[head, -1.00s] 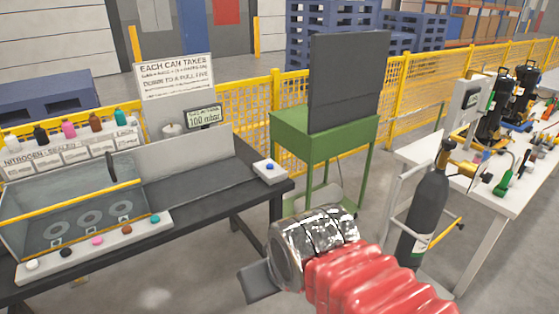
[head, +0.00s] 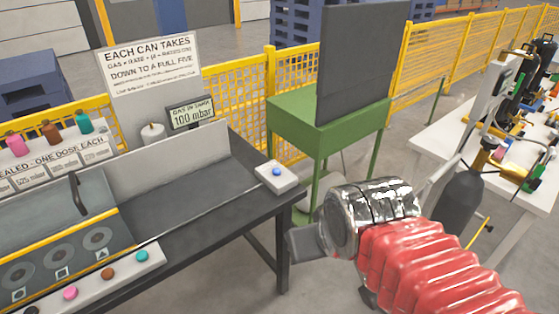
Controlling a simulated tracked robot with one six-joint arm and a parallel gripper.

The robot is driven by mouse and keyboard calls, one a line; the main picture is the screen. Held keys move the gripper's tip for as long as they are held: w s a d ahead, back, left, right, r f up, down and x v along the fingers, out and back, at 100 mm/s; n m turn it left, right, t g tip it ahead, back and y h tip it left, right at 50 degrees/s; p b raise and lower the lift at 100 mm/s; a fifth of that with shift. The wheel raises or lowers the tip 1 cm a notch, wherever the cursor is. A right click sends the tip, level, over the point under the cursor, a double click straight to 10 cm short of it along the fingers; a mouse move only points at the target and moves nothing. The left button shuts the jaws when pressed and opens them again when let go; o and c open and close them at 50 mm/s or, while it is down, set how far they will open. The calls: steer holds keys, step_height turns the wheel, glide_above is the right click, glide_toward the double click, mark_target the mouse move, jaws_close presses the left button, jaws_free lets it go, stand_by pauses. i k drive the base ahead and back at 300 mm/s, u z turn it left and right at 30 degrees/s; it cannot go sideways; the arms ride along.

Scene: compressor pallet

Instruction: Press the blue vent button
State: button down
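The blue button (head: 276,171) sits on top of a small white box (head: 277,182) at the right end of the dark bench (head: 205,222). My gripper (head: 305,243) shows as a dark grey flat piece beyond the silver wrist of my red-sleeved arm. In the picture it lies below and to the right of the white box, apart from the button, beside the bench's right end. Its fingertips cannot be made out clearly, so its opening is unclear. Nothing covers the button.
A display (head: 191,114) reading 100 mbar stands behind the bench. A green stand (head: 325,130) with a dark panel is behind; a gas bottle (head: 463,200) and white table are right.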

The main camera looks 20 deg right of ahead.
mark_target(275, 172)
steer(key=u, duration=0.25)
steer(key=i, duration=1.1)
steer(key=u, duration=0.5)
